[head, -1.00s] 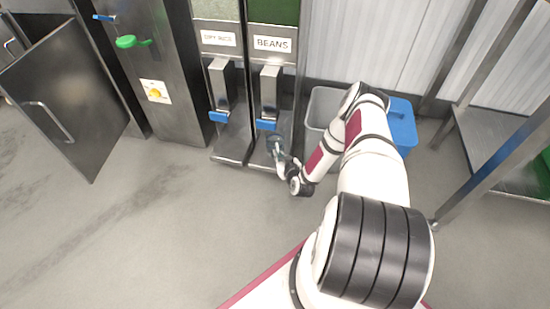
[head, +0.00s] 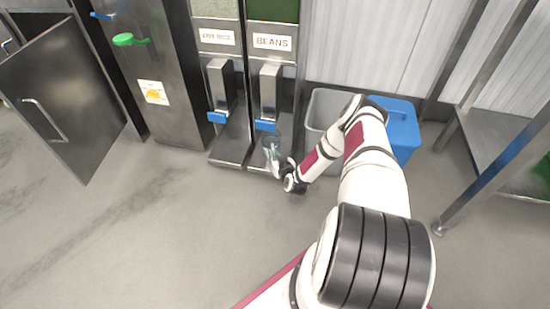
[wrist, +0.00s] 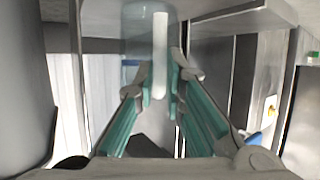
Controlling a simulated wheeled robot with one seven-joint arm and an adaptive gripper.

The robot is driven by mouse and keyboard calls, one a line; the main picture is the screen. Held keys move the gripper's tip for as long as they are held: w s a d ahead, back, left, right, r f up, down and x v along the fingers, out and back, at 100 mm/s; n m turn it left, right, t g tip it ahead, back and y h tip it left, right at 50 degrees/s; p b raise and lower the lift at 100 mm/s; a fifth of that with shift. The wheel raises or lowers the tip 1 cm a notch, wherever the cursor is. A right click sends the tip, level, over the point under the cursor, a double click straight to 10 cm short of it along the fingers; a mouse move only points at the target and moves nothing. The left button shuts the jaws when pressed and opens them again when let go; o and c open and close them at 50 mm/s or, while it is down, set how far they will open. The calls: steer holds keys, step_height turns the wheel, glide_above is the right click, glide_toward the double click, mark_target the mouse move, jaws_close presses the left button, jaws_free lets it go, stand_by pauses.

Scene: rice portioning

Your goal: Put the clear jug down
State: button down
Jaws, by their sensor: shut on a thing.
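The clear jug (wrist: 136,45) is see-through with a pale upright handle (wrist: 160,45). In the wrist view it stands upright between the fingertips of my gripper (wrist: 160,85), which is shut on it at the handle. In the head view my gripper (head: 276,164) is at the foot of the beans dispenser (head: 271,88), below its blue lever (head: 265,125). The jug is small and faint there, and I cannot tell whether it touches the dispenser's base tray. I cannot make out its contents.
A dry rice dispenser (head: 217,82) stands left of the beans one. A grey bin (head: 320,110) and a blue bin (head: 402,130) stand behind my arm. A metal rack (head: 490,140) is at the right. An open steel door (head: 62,100) is at the left. The floor in front is clear.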

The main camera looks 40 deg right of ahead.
steer(key=shift+f, duration=0.1)
steer(key=c, duration=1.7)
jaws_free()
steer(key=shift+o, duration=0.2)
steer(key=shift+s, duration=0.1)
steer(key=p+v, duration=0.6)
steer(key=v, duration=0.6)
